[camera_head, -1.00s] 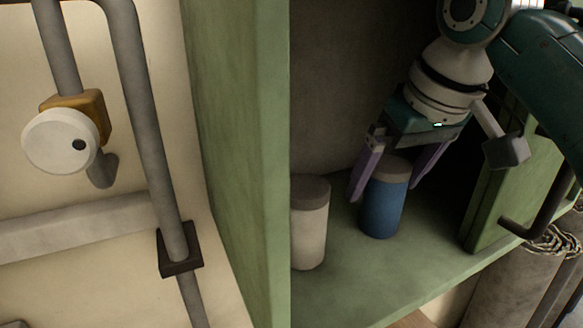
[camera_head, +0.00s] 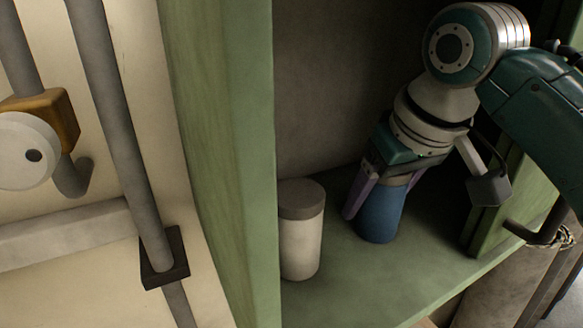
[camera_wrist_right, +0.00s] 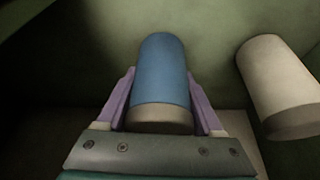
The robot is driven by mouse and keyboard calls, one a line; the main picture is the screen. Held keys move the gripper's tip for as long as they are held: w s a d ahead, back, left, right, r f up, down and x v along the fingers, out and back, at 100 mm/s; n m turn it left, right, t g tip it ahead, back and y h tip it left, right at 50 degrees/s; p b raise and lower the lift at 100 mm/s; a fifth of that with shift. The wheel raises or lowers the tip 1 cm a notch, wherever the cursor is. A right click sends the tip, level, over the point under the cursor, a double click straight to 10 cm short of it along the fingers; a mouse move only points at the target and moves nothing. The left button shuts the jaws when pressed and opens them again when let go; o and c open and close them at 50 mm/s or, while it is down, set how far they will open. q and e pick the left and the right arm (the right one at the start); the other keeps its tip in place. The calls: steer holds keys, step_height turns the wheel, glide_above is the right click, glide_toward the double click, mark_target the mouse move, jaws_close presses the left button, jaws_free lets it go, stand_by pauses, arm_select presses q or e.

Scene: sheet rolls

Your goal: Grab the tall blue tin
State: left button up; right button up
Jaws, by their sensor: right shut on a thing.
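The tall blue tin (camera_head: 381,215) stands on the green cupboard shelf, with its grey lid end up between my right gripper's fingers. My right gripper (camera_head: 378,198) reaches down over it from above and is shut on it, with a purple finger on each side. In the right wrist view the blue tin (camera_wrist_right: 160,75) lies between the two purple fingers of the right gripper (camera_wrist_right: 162,100). Part of the tin's upper end is hidden by the gripper in the head view. My left gripper is not in view.
A white tin with a grey lid (camera_head: 301,235) stands left of the blue tin, apart from it; it also shows in the right wrist view (camera_wrist_right: 275,80). The green shelf (camera_head: 350,285) is bare in front. A green cupboard wall (camera_head: 225,150) rises at left.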

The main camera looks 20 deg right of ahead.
jaws_close()
steer(key=shift+w+r, duration=0.1)
